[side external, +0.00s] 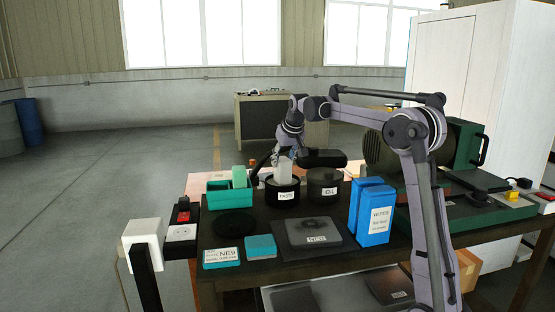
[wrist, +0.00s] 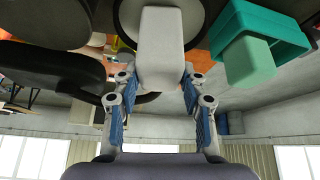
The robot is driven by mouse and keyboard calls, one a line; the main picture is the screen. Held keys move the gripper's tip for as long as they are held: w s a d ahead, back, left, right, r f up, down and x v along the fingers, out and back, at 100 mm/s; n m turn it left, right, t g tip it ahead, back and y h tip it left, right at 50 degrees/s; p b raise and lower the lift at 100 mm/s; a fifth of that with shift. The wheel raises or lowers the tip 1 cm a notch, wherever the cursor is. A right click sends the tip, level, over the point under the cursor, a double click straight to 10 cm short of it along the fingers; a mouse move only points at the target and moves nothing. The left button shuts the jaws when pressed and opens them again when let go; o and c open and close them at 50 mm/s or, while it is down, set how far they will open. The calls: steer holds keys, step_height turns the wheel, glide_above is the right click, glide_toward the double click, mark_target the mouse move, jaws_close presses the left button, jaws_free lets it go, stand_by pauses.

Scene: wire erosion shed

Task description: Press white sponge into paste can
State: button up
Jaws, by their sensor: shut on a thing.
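The white sponge (side external: 284,169) stands upright at the mouth of the black can labelled PASTE (side external: 284,196). In the wrist view the white sponge (wrist: 161,45) lies between the fingers of my gripper (wrist: 158,76), in front of the round paste can (wrist: 194,20). My gripper is shut on the sponge. It also shows in the side view (side external: 281,162), low over the can. The sponge's lower end and the paste are hidden, so I cannot tell how deep it reaches.
A can labelled OIL (side external: 324,190) stands close right of the paste can. A teal bin (side external: 219,198) holding a green sponge (side external: 239,176) stands to the left. In front are a dark round dish (side external: 234,224), a dark plate (side external: 314,234) and blue wipes boxes (side external: 375,220).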

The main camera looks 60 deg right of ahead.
stand_by(0.3)
steer(key=shift+r, duration=3.5)
